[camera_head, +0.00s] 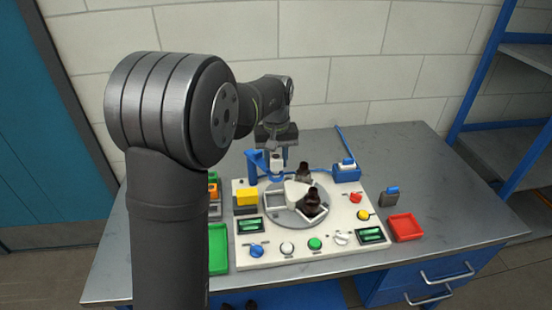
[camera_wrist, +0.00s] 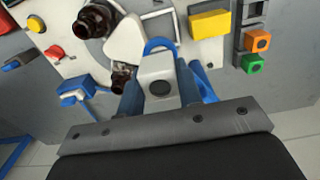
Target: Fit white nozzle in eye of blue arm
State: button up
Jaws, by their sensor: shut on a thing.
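The white nozzle (camera_wrist: 158,72) is between the two blue fingers of my gripper (camera_wrist: 162,85) in the wrist view, a dark round opening facing the camera. In the head view my gripper (camera_head: 277,155) points down, shut on the nozzle (camera_head: 277,160). The blue arm (camera_head: 254,166) stands at the back left of the white panel. Part of a blue curved rim, likely its eye (camera_wrist: 160,44), shows just beyond the nozzle in the wrist view. The nozzle hides most of the eye, so I cannot tell whether the nozzle is inside it or above it.
A grey turntable (camera_head: 284,215) with white dividers carries dark amber bottles (camera_head: 313,203). A yellow block (camera_head: 246,197) stands left of it, and a blue-and-white device (camera_head: 347,171) at back right. A green tray (camera_head: 218,250) and red tray (camera_head: 405,227) flank the panel.

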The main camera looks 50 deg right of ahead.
jog(key=shift+f, duration=1.15)
dwell(0.7)
jog(key=o, duration=1.5)
jog(key=shift+c, duration=0.2)
jog(key=shift+r, duration=0.1)
jog(key=shift+r, duration=2.9)
jog(key=shift+f, duration=3)
jog(key=shift+r, duration=0.1)
